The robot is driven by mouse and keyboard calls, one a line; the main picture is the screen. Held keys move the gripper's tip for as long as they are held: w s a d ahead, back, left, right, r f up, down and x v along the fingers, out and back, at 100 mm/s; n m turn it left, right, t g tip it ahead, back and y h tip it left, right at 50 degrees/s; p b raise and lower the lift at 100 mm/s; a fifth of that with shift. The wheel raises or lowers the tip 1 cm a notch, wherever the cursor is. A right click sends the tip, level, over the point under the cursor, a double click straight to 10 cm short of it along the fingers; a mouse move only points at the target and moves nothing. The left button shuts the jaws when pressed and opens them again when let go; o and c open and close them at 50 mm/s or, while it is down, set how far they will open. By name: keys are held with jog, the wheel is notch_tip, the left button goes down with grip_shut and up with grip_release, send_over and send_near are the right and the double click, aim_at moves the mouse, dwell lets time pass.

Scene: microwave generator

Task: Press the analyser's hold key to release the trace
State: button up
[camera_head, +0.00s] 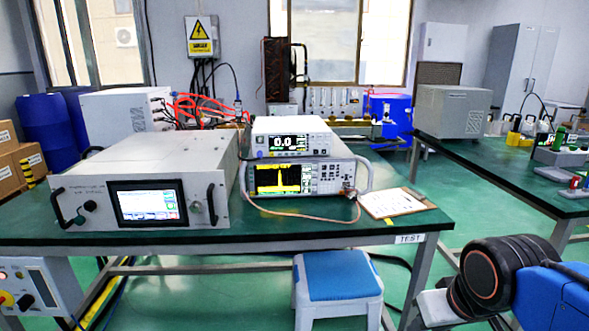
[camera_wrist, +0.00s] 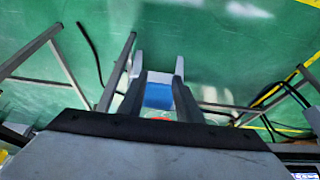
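The analyser (camera_head: 279,179) is the lower instrument of a two-high stack on the green-topped bench. Its screen shows a yellow trace with a tall central peak. Its keys (camera_head: 329,179) lie to the right of the screen; they are too small to tell which one is the hold key. A thin cable runs from its front right, looping along the bench. My gripper (camera_wrist: 158,74) shows in the wrist view with its two fingers apart and nothing seen between them but the floor and a stool beyond. It is well away from the analyser, which the wrist view does not clearly show.
A meter reading 0.0 (camera_head: 288,138) sits on the analyser. A large generator box (camera_head: 150,190) stands to its left, a clipboard (camera_head: 393,202) to its right. A blue-topped stool (camera_head: 336,277) stands before the bench (camera_head: 200,238). A second bench (camera_head: 500,165) is at right.

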dwell(0.8)
grip_shut()
dwell(1.5)
